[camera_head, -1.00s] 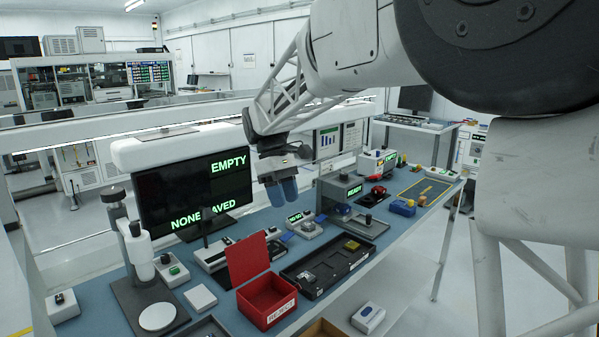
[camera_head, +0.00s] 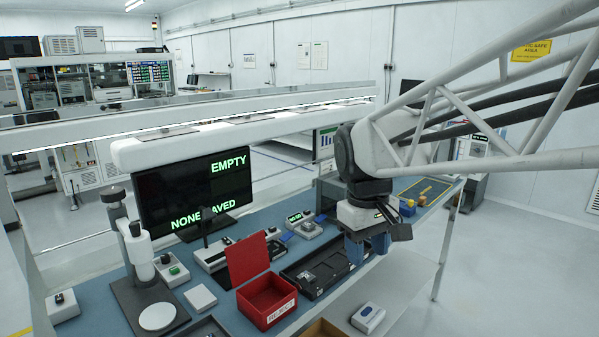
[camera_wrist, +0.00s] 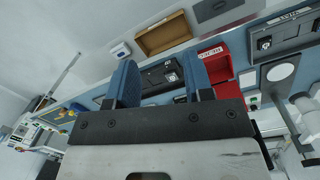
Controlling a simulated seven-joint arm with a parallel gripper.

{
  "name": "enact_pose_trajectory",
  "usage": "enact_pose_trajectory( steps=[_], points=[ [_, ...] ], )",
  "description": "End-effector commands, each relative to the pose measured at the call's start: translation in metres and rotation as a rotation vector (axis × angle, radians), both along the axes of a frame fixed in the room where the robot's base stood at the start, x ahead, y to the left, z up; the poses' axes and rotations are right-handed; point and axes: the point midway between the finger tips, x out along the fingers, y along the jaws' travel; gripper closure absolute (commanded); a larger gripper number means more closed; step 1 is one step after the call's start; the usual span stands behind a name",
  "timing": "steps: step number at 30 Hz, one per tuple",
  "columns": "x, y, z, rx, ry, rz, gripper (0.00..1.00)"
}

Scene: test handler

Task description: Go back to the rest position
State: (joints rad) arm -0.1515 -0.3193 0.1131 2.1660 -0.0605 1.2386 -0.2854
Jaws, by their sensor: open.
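My gripper (camera_head: 368,246) is in the air above the front right part of the blue bench (camera_head: 256,222), pointing down. Its blue fingers also show in the wrist view (camera_wrist: 161,84), spread apart with nothing between them. Beneath and beyond them in the wrist view is the black tray (camera_wrist: 160,76). In the head view the black tray (camera_head: 312,285) is partly hidden behind my gripper. My arm reaches in from the right side of the head view.
The red reject bin (camera_head: 268,300) with its lid up stands left of my gripper. A monitor (camera_head: 190,190) reading EMPTY and NONE SAVED stands behind. A microscope-like stand (camera_head: 135,255) is at left. A small white box (camera_head: 368,317) sits on the lower shelf in front.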

Motion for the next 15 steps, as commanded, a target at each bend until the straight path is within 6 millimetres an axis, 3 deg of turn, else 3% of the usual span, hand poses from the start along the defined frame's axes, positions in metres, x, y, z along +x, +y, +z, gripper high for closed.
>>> enact_pose_trajectory(
  steps=[15],
  points=[
    [-0.109, -0.048, -0.045, 0.061, -0.195, -0.311, 0.53]
  ],
)
